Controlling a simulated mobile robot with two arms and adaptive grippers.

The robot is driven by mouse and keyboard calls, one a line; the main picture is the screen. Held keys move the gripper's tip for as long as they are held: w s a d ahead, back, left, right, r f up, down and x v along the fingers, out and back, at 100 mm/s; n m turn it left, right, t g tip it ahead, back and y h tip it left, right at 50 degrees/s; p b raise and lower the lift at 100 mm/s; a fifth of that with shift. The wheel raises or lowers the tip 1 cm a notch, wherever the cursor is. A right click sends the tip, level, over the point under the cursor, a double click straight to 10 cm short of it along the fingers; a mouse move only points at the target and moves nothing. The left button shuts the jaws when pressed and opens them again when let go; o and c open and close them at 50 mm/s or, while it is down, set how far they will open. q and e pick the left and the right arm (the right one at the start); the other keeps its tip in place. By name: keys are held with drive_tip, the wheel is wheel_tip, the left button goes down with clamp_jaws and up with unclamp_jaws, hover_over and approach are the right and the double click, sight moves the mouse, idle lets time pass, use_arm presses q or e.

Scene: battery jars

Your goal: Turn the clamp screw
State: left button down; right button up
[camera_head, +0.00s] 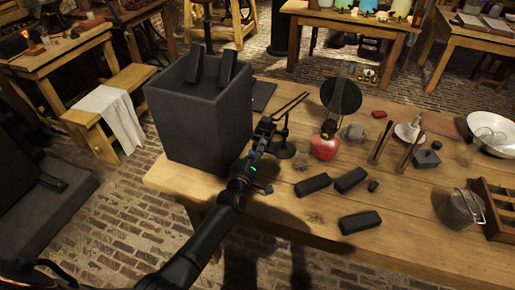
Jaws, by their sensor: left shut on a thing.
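My left gripper (267,128) reaches in from the lower left, over the left part of the wooden table. It is shut at the near side of a small dark clamp stand (285,151) with a round base. Thin dark prongs (291,103) stick out to the upper right from where the gripper is. The clamp screw is very small and mostly hidden by the gripper's fingers, which seem closed on it. My right gripper is not in view.
A tall dark square jar (198,125) with two dark blocks at its top stands left of my gripper. A red round flask (324,146) and a black disc (341,95) are to the right. Dark bars (361,222) lie in front. A metal can (461,210) stands far right.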

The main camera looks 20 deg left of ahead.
use_arm(q)
drive_tip(key=shift+d+f, duration=0.1)
drive_tip(key=c, duration=1)
unclamp_jaws()
drive_tip(key=shift+o, duration=0.2)
drive_tip(key=s, duration=1.2)
drive_tip(key=shift+a, duration=0.25)
